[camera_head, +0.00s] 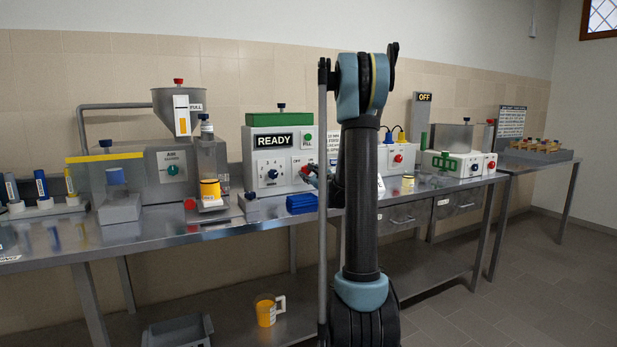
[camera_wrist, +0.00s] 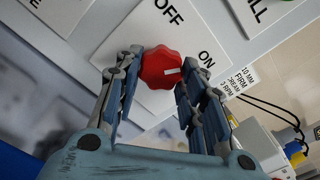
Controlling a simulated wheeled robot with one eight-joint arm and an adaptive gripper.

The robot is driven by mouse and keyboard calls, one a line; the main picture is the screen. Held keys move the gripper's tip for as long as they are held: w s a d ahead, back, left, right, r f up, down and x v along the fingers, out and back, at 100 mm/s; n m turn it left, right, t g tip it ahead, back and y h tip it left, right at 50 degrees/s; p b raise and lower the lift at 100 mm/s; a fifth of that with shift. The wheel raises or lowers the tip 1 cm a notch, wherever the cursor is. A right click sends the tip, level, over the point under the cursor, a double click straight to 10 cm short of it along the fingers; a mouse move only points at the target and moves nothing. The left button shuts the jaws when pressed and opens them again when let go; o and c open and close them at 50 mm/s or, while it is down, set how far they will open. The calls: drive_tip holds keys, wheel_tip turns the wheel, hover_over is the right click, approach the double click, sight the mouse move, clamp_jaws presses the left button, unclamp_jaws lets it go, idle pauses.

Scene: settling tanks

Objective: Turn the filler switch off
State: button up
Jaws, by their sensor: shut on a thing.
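The filler switch is a red lobed knob (camera_wrist: 163,68) on a white plate marked OFF and ON. Its white pointer mark lies toward the ON side. My gripper (camera_wrist: 158,82) has its two fingers around the knob, one on each side, and is shut on it. In the head view the switch is on the front of the white filler box (camera_head: 257,171) with the READY display (camera_head: 273,141). My gripper (camera_head: 309,173) is small there, at the box's right side, and partly hidden by my arm.
A blue block (camera_head: 301,204) lies on the bench below the box. A steel hopper (camera_head: 180,108) and a yellow-banded cup (camera_head: 210,188) stand to the left. White control boxes (camera_head: 395,158) with red knobs stand to the right. An orange mug (camera_head: 266,312) is on the lower shelf.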

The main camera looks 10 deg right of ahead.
drive_tip(key=n, duration=0.6)
drive_tip(key=shift+r+n, duration=0.1)
drive_tip(key=shift+n, duration=0.3)
drive_tip(key=n, duration=0.5)
drive_tip(key=shift+s+r+n, duration=0.1)
drive_tip(key=shift+n, duration=0.3)
drive_tip(key=o, duration=1)
drive_tip(key=shift+o, duration=0.2)
drive_tip(key=shift+d, duration=0.1)
drive_tip(key=v, duration=1.1)
drive_tip(key=shift+s, duration=0.35)
drive_tip(key=shift+d, duration=0.1)
